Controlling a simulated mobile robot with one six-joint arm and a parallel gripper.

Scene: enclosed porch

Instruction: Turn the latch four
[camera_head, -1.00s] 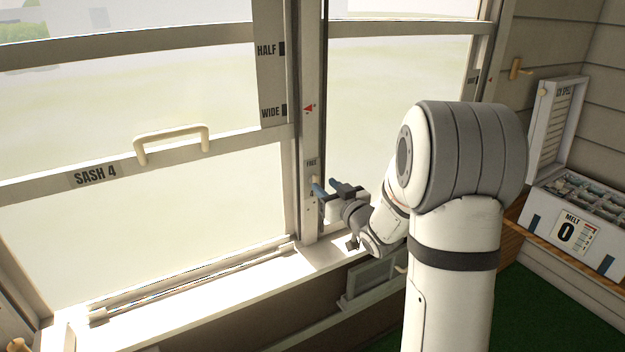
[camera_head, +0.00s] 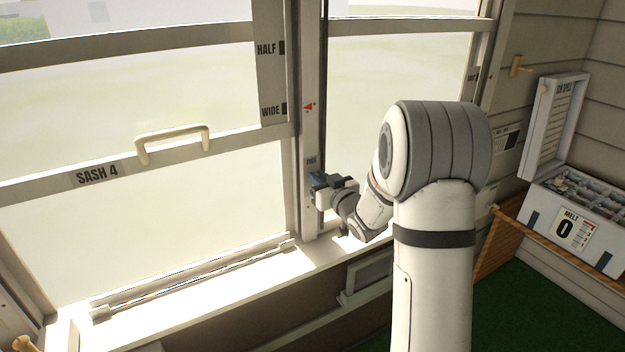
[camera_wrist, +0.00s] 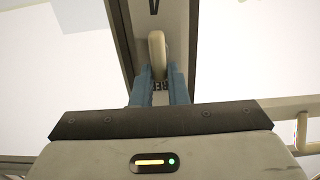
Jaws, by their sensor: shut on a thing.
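The latch (camera_wrist: 157,52) is a cream-coloured lever on the window post, seen in the wrist view between my fingers. My gripper (camera_wrist: 159,85) has its two blue fingers shut on it, one on each side. In the head view my gripper (camera_head: 316,180) is at the post just below the "FREE" label, and it hides the latch there. Sash 4 (camera_head: 100,174) is the window panel left of the post, with a cream handle (camera_head: 172,140) on its lower rail.
The post (camera_head: 311,130) carries a red arrow mark beside the "WIDE" label (camera_head: 271,111). The sill (camera_head: 200,290) runs below the sash. A white box (camera_head: 575,225) marked "MELT 0" stands open at the right, with a wooden slatted piece (camera_head: 497,245) beside it.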

